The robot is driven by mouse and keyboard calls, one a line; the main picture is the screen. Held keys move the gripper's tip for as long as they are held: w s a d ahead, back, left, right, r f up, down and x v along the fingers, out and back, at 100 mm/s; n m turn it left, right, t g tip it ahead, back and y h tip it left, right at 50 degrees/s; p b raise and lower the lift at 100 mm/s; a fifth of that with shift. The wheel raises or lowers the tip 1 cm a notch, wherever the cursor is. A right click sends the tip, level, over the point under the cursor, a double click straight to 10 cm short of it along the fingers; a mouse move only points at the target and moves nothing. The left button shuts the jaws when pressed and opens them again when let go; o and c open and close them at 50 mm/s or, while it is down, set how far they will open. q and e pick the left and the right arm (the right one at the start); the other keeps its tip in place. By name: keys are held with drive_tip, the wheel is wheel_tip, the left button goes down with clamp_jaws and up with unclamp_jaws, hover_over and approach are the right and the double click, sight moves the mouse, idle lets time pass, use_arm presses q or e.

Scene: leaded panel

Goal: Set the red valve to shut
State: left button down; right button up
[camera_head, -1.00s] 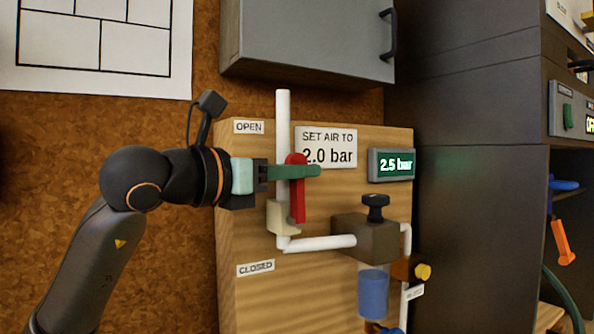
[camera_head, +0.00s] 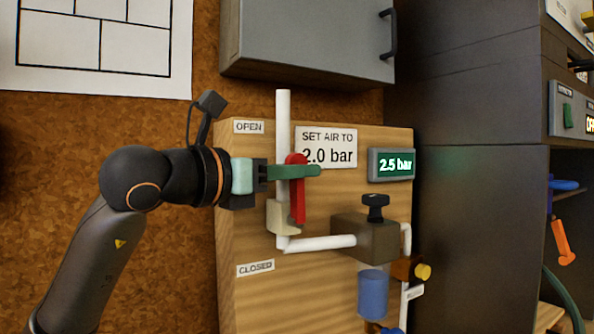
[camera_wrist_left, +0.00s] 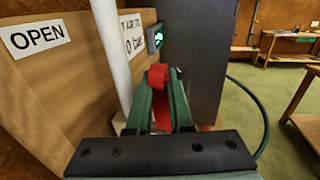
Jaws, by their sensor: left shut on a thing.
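The red valve lever (camera_head: 298,205) is on the white pipe (camera_head: 283,120) on the wooden board, between the OPEN label (camera_head: 249,127) above and the CLOSED label (camera_head: 255,268) below. The lever stands nearly upright, along the pipe, with its rounded end up. My left gripper (camera_head: 300,171) comes in from the left, its green fingers at the lever's upper end. In the left wrist view the red lever (camera_wrist_left: 160,78) sits between the green fingers (camera_wrist_left: 160,105), which are shut on it. My right gripper is not in view.
A pressure display (camera_head: 391,164) reads 2.5 bar, beside a sign (camera_head: 327,148) saying SET AIR TO 2.0 bar. A regulator with a black knob (camera_head: 375,205) and blue bowl (camera_head: 373,293) sits lower right. A grey cabinet (camera_head: 305,38) hangs above the board.

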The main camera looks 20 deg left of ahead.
use_arm(q)
drive_tip(key=shift+s+a+f+t+b, duration=0.1)
drive_tip(key=shift+s+f+t+b, duration=0.15)
drive_tip(key=shift+b, duration=0.8)
use_arm(e)
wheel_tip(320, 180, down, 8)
drive_tip(key=b, duration=0.9)
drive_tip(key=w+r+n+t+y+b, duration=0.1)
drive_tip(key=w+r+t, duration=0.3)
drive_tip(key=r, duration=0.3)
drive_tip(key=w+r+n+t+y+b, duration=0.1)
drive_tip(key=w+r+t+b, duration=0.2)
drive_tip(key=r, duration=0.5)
use_arm(q)
drive_tip(key=s+t, duration=0.1)
drive_tip(key=t, duration=0.1)
drive_tip(key=s+a+n+t+h, duration=0.1)
drive_tip(key=t, duration=0.1)
drive_tip(key=s+a+f+n+t+h+b, duration=0.1)
drive_tip(key=t, duration=0.1)
drive_tip(key=shift+a, duration=0.2)
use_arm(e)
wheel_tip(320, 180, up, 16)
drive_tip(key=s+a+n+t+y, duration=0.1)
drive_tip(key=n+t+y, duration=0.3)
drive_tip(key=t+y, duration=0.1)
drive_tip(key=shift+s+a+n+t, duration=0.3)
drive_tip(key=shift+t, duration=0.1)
